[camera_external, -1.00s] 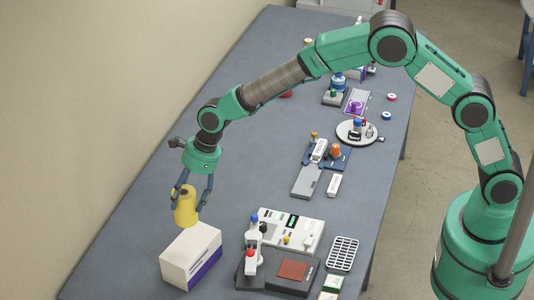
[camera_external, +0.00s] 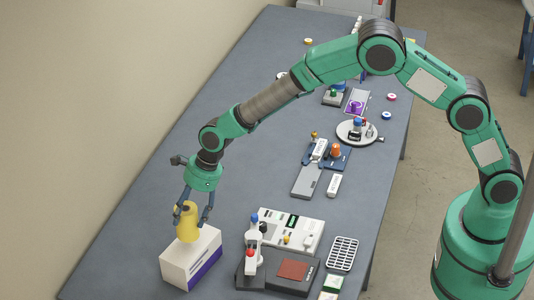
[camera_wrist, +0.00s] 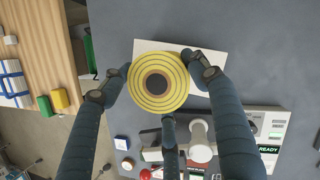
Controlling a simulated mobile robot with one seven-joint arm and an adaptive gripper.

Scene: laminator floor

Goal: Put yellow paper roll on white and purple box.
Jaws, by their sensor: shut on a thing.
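The yellow paper roll (camera_external: 187,222) stands upright between the fingers of my gripper (camera_external: 192,214), which is shut on it. The white and purple box (camera_external: 178,268) is below, at the front left of the table. The roll's lower end shows at the box's top face; I cannot tell whether it touches. In the wrist view the roll (camera_wrist: 158,84) shows its ringed end with a dark core, held between my gripper's fingers (camera_wrist: 160,82). The white box top (camera_wrist: 150,46) shows behind it, partly hidden by the roll.
Right of the box are a white machine (camera_external: 290,233) and a dark device with a brown-red pad (camera_external: 293,270). A white rack (camera_external: 342,253) stands farther right. The grey table (camera_external: 220,135) is clear behind the box, along the wall side.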

